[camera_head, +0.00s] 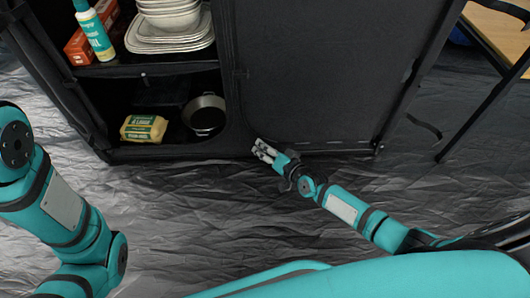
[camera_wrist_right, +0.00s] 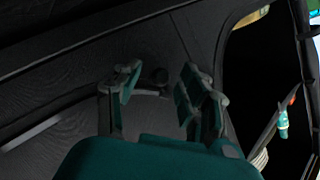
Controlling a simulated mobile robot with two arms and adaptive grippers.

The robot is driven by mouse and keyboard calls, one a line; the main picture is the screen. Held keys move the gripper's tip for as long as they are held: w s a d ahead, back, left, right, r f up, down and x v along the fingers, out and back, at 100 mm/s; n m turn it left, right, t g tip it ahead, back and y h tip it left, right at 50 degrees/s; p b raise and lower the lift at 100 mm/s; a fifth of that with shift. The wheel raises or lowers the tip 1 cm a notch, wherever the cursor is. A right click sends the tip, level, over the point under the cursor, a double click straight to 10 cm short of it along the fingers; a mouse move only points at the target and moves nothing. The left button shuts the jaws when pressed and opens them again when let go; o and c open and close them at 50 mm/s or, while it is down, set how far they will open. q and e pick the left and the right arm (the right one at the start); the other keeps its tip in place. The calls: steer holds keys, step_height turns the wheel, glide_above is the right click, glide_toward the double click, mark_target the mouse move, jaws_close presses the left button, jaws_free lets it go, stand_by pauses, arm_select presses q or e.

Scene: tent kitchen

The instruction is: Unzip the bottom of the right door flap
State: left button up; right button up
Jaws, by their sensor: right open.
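The right door flap (camera_head: 335,75) is a dark fabric panel that hangs closed over the right half of the black cabinet. A faint pale broken line (camera_head: 322,142) runs along its bottom edge. My right gripper (camera_head: 264,150) is open at the flap's lower left corner, close to the cabinet's bottom frame. In the right wrist view the gripper (camera_wrist_right: 158,92) has its fingers apart in front of dark fabric. A small dark round part (camera_wrist_right: 160,76) shows between the fingertips; I cannot tell whether it is the zip pull. My left gripper is out of view.
The left compartment is open, with stacked white dishes (camera_head: 171,32), a teal-and-white bottle (camera_head: 93,30), a yellow packet (camera_head: 143,128) and a dark pan (camera_head: 208,116). A wooden table (camera_head: 500,35) stands at the right. The crumpled grey floor (camera_head: 200,220) before the cabinet is clear.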

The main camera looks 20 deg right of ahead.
steer(key=shift+w+a, duration=0.1)
steer(key=shift+w, duration=0.15)
steer(key=shift+f, duration=0.1)
jaws_close()
stand_by(0.3)
